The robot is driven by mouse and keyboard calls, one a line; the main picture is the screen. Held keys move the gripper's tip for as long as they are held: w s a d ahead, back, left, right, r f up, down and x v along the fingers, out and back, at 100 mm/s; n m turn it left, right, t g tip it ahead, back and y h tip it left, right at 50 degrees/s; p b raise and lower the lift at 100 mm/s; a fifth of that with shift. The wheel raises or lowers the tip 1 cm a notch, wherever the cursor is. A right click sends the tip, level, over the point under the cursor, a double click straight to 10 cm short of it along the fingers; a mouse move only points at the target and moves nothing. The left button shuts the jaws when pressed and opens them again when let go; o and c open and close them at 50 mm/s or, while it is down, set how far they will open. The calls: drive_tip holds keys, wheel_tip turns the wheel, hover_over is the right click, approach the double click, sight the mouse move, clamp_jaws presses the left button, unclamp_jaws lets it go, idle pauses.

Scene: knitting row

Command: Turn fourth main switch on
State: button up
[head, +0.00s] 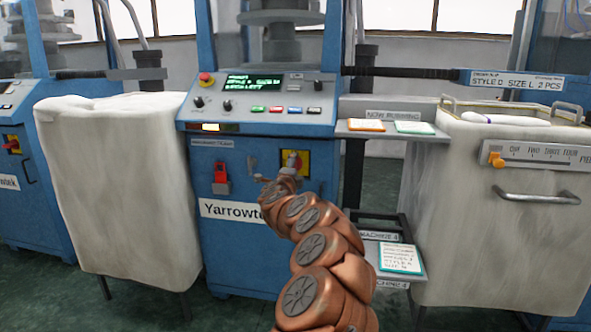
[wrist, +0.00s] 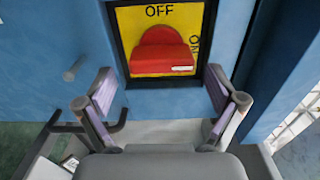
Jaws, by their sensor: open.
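The main switch is a red knob (wrist: 160,50) on a yellow plate marked OFF at the top and ON at the right. Its red bar lies crosswise, with a white mark near the bar's right end. In the head view the yellow plate (head: 302,168) is on the front of the blue Yarrowtek machine (head: 220,245), partly hidden by my gripper. My gripper (wrist: 160,92) is open and empty. In the wrist view its fingers are on either side of and below the switch, apart from it. My gripper (head: 272,172) also shows in the head view.
A red padlock-like piece (head: 221,178) hangs left of the switch. A control panel (head: 262,100) with a red stop button is above. Pale fabric bins stand left (head: 120,190) and right (head: 490,225). A shelf (head: 350,130) with cards juts out at the right.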

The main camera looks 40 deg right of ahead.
drive_tip(key=v, duration=0.9)
drive_tip(key=shift+s+a, duration=0.2)
drive_tip(key=shift+a, duration=0.1)
drive_tip(key=shift+r, duration=0.1)
idle(0.4)
